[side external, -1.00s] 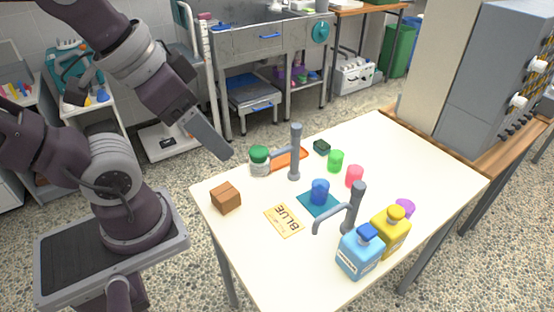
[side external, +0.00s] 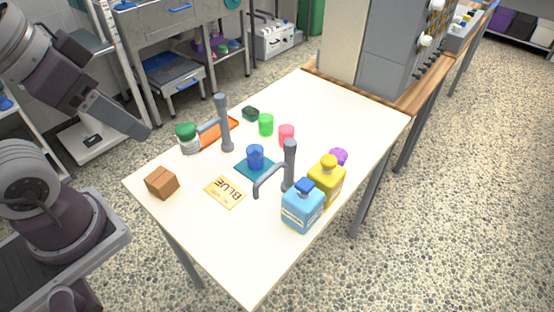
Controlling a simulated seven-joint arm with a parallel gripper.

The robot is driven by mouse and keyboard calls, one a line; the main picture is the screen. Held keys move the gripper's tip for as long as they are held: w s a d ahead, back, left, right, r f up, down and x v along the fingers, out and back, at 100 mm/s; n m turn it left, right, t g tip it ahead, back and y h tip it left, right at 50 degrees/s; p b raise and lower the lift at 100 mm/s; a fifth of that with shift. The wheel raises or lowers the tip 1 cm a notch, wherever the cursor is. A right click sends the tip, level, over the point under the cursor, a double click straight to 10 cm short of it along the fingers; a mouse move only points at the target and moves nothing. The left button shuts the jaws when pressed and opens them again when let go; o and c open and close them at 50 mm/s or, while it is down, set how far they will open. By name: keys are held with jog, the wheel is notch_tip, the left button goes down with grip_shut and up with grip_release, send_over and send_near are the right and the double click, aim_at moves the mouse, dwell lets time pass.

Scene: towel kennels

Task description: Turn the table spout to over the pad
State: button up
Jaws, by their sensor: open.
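Two grey spouts stand on the white table (side external: 300,95). Neither spout's outlet appears to be over the pad. My gripper (side external: 140,132) is open and empty, above and behind the table's left edge, apart from both spouts; its fingertips are hard to make out.
A blue bottle (side external: 303,210) and yellow bottle (side external: 328,182) crowd the front spout.

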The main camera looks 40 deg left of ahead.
jog(key=w+m, duration=0.1)
jog(key=w, duration=0.2)
jog(key=w+d+r+m+g, duration=0.1)
jog(key=w, duration=0.3)
jog(key=w+d+r+m+g, duration=0.1)
jog(key=w, duration=0.2)
jog(key=shift+w, duration=0.35)
jog(key=m+g, duration=0.3)
jog(key=m, duration=0.3)
send_over(290, 141)
jog(key=f, duration=1.3)
jog(key=shift+s, duration=0.3)
jog(key=shift+g, duration=0.3)
jog(key=f, duration=0.7)
jog(key=shift+w+d, duration=0.1)
jog(key=shift+w, duration=0.15)
jog(key=shift+f, duration=0.55)
grip_shut()
jog(key=shift+r, duration=0.1)
